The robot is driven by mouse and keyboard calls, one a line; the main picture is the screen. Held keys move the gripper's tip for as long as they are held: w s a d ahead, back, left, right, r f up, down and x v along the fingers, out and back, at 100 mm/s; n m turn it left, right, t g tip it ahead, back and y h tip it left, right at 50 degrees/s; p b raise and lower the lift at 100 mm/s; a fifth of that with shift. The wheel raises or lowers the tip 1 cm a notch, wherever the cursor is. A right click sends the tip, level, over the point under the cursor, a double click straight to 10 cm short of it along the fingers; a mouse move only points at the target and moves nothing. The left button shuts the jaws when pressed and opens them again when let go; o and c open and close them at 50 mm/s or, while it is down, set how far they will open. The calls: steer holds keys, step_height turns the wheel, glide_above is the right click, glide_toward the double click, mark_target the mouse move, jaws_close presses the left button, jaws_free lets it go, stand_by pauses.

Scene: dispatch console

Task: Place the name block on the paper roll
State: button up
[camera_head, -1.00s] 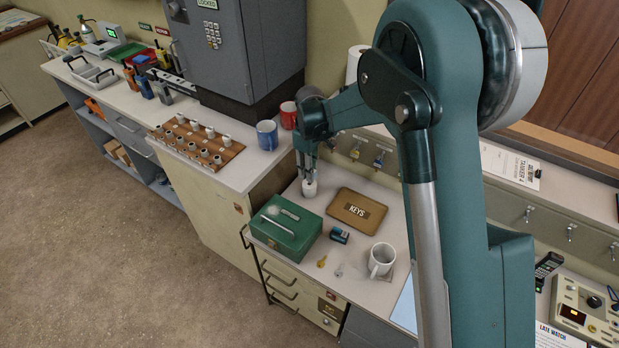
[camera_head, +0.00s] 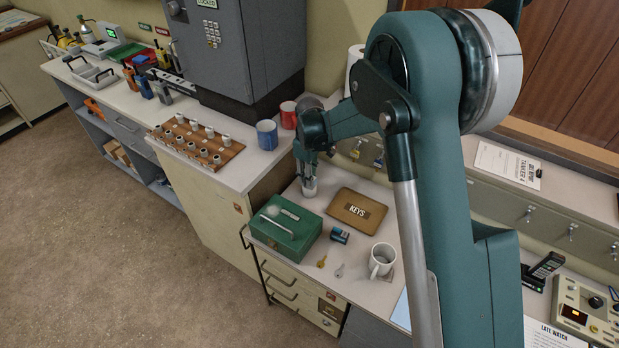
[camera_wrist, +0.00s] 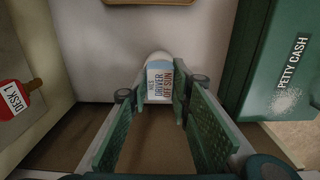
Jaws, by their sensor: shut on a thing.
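My gripper (camera_head: 309,187) is shut on the name block (camera_wrist: 159,79), a small white rounded block with a printed label and a blue band. In the head view it hangs low over the back left of the desk, behind the green cash box (camera_head: 285,228); I cannot tell whether the block touches the desk top. In the wrist view the block sits between the two green fingers. A white upright roll (camera_head: 354,66), which looks like the paper roll, stands at the back by the wall, partly hidden by my arm.
A brown KEYS folder (camera_head: 357,209), a small blue box (camera_head: 340,236), two keys and a white mug (camera_head: 381,260) lie right of the cash box. A wooden rack (camera_head: 197,143) of white blocks and two mugs stand on the higher left counter. Hooks line the back ledge.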

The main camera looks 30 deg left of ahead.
steer(key=o, duration=0.8)
step_height(320, 180, up, 12)
steer(key=shift+r+p, duration=0.1)
steer(key=shift+p, duration=0.6)
stand_by(0.3)
stand_by(0.3)
